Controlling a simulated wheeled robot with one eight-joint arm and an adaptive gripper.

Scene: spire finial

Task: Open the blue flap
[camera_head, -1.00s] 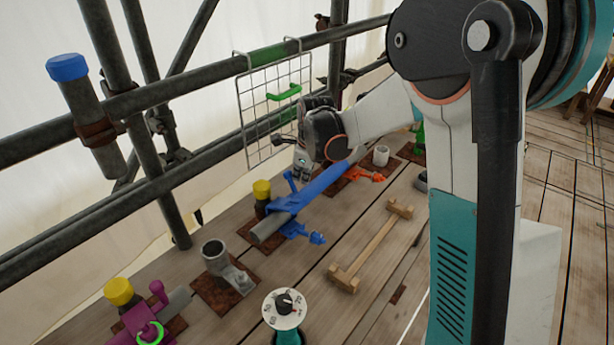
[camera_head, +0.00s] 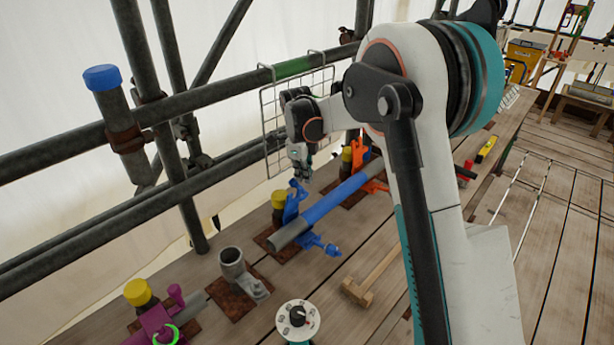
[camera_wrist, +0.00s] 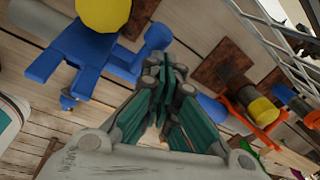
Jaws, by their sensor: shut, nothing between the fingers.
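The blue clamp stands on a rusty plate on the plank deck, around a grey tube with a blue sleeve (camera_head: 340,196). Its blue flap (camera_head: 291,203) stands up at the back of the tube, next to a yellow cap (camera_head: 278,199). A second blue arm with a bolt end (camera_head: 318,243) reaches out to the front. Blue forked clamp parts (camera_wrist: 85,55) show at upper left in the wrist view. My gripper (camera_head: 303,175) is shut and empty, above and just behind the tube, apart from the flap. Its fingers (camera_wrist: 166,75) meet in the wrist view.
A wire mesh panel (camera_head: 275,120) hangs behind my gripper on scaffold rails. An open grey socket (camera_head: 232,262), a magenta clamp (camera_head: 165,325) and a round dial (camera_head: 298,320) are nearer. A wooden piece (camera_head: 365,285) lies in front.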

